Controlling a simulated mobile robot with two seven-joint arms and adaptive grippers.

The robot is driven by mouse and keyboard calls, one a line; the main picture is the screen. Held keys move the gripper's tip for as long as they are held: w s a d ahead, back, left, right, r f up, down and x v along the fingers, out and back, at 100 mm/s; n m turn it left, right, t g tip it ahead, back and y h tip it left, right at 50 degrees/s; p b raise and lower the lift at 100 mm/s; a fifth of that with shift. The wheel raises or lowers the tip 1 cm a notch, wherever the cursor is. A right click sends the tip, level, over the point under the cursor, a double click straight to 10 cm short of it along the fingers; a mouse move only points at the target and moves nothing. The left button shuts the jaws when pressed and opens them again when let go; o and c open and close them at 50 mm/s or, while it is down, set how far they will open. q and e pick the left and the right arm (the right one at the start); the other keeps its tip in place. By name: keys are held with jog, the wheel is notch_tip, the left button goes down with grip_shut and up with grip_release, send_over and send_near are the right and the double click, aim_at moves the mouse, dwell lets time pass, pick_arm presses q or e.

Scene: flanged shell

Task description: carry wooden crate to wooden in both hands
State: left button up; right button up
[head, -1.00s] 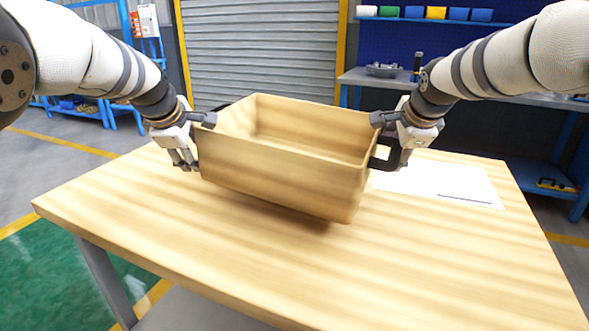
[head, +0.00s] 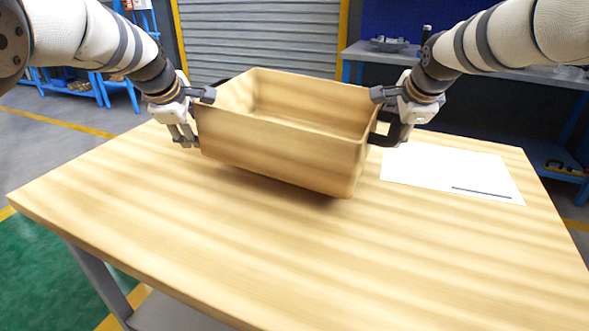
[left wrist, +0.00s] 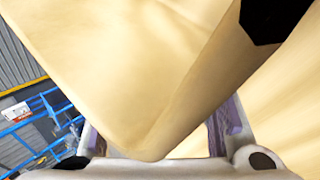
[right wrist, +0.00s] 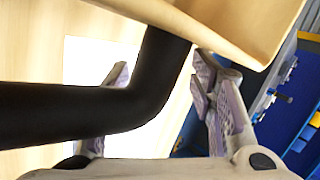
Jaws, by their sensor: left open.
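The wooden crate (head: 280,150) is an open, empty, light box over the wooden table, slightly tilted, with a shadow under it. It seems raised off the top. My left gripper (head: 195,110) is at its left end, jaws open; in the left wrist view a crate corner (left wrist: 150,145) lies between the spread fingers. A dark part (left wrist: 270,18) shows there too. My right gripper (head: 390,112) is at the right end, by a black handle (head: 386,133). In the right wrist view the handle (right wrist: 150,85) crosses before the fingers and hides their contact.
The wooden table (head: 230,240) has wide bare room in front of the crate. A white sheet (head: 430,170) with a dark thin strip (head: 482,193) lies at its right. A grey bench (head: 470,70) and a roller shutter (head: 260,35) stand behind.

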pick_arm(q)
jog(key=shift+d+f, duration=0.15)
jog(key=shift+f, duration=0.75)
jog(key=shift+d+f, duration=0.1)
jog(key=shift+f, duration=0.75)
pick_arm(e)
jog(key=shift+a+f, duration=0.15)
jog(key=shift+f, duration=0.7)
jog(key=shift+a+f, duration=0.15)
jog(key=shift+f, duration=0.7)
pick_arm(q)
jog(key=o, duration=0.4)
jog(key=shift+a, duration=1.9)
pick_arm(e)
jog(key=shift+d, duration=2)
pick_arm(q)
jog(key=shift+o, duration=0.2)
jog(key=shift+a, duration=0.1)
pick_arm(e)
jog(key=o, duration=0.5)
jog(key=shift+s, duration=0.1)
pick_arm(q)
jog(key=v, duration=1.2)
pick_arm(e)
jog(key=v, duration=1.2)
